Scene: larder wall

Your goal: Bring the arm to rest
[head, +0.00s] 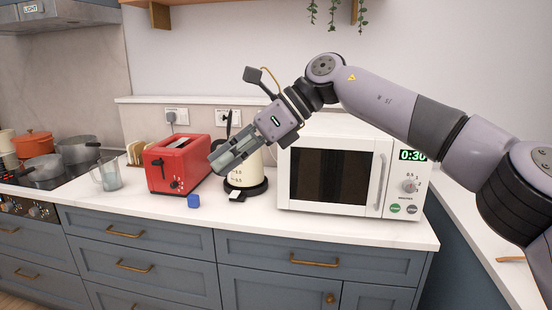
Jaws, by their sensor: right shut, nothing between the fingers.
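My right arm comes in from the right side of the head view and reaches across in front of the microwave. My right gripper (226,165) is shut and empty, with its fingers pointing down and to the left. It appears in front of the kettle (243,179) and close to the right side of the red toaster (172,165); whether it touches either cannot be told. The gripper hides part of the kettle. My left gripper is not in view.
A white microwave (385,185) stands right of the kettle. A small blue block (194,201) lies near the counter's front. A glass jug (106,175) stands left of the toaster. Pots (79,150) sit on the hob. The counter front (300,222) is mostly clear.

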